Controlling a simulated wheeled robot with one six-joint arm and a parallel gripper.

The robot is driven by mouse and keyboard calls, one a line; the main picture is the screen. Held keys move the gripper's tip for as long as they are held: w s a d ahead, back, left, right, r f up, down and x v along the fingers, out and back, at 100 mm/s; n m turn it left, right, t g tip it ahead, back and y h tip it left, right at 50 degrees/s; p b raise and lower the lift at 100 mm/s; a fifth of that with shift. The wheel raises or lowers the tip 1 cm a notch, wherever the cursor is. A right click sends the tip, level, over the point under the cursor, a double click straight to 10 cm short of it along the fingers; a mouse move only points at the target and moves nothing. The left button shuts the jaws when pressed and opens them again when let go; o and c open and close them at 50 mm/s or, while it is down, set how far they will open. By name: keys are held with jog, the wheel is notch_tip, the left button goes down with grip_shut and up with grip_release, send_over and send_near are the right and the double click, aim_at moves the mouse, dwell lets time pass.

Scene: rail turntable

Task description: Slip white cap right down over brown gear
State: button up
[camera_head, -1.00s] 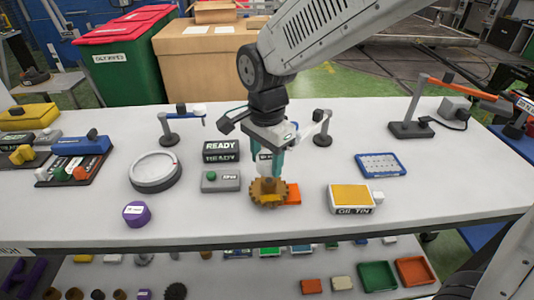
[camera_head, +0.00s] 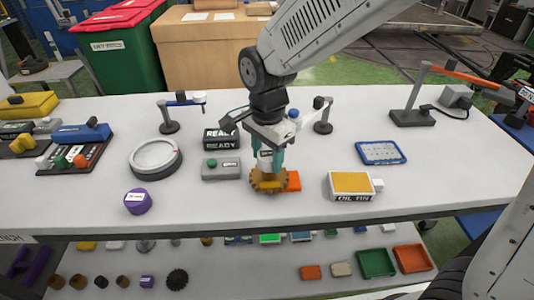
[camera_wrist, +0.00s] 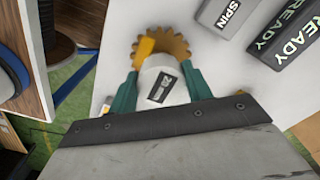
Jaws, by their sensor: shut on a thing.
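The brown gear (camera_head: 269,182) sits on the white table below my gripper (camera_head: 268,163), and it also shows past the fingertips in the wrist view (camera_wrist: 176,43). My gripper's teal fingers are shut on the white cap (camera_wrist: 161,84), which has a dark printed label on its side. In the head view the white cap (camera_head: 265,158) is mostly covered by the fingers. It is over the gear, its lower end at or close above it. I cannot tell whether they touch. The cap hides part of the gear in the wrist view.
An orange block (camera_head: 293,181) lies right beside the gear. A grey box with a green button (camera_head: 221,169) and a READY sign (camera_head: 222,140) stand to the left. A yellow-topped box (camera_head: 352,184) is to the right. The front table between purple knob (camera_head: 138,201) and gear is clear.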

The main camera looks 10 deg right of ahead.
jog(key=shift+f, duration=2)
dwell(3.8)
jog(key=o, duration=1)
jog(key=shift+r, duration=0.1)
